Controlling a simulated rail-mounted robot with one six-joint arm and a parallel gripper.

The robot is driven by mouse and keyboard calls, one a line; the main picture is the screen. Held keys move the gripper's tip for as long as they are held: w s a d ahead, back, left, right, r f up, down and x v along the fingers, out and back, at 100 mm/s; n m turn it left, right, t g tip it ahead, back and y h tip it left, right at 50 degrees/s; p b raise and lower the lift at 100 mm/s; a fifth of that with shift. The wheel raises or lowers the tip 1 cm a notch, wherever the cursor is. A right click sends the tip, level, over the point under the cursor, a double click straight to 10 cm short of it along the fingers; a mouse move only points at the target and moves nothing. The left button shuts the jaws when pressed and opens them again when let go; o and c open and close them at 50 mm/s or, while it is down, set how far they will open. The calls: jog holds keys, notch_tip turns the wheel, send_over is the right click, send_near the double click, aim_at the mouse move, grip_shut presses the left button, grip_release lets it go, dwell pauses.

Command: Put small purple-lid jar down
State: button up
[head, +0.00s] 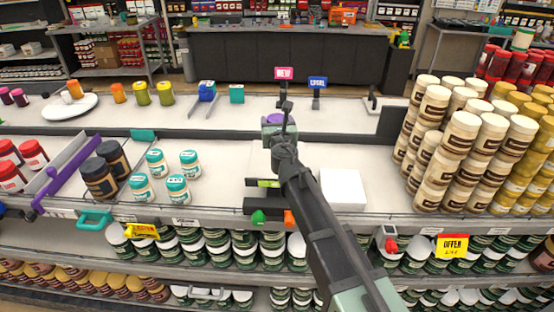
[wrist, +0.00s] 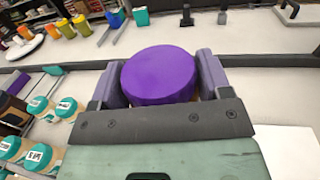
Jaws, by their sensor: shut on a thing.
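The small purple-lid jar shows as a round purple lid (wrist: 160,75) in the wrist view. My gripper (wrist: 157,80) is shut on it, with one grey finger at each side of the lid. In the head view my gripper (head: 279,122) is over the middle of the white counter, and a sliver of the purple lid (head: 275,117) shows behind it. The jar's body is mostly hidden, and I cannot tell whether its base touches the counter.
Teal-lid jars (head: 178,189) stand left of my arm on the front counter (head: 225,165). A white box (head: 343,188) lies to the right. Stacked white-lid jars (head: 450,135) fill the right side. Pink (head: 284,74) and blue (head: 317,83) signs stand behind. Clear counter lies between the gripper and the stack.

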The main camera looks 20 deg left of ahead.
jog(key=shift+f, duration=0.55)
notch_tip(320, 180, down, 4)
jog(key=b, duration=0.4)
jog(key=shift+f, duration=0.25)
jog(key=shift+r, duration=0.3)
jog(key=shift+c, duration=0.5)
jog(key=shift+f, duration=0.25)
jog(key=o, duration=1.2)
jog(key=shift+r, duration=0.15)
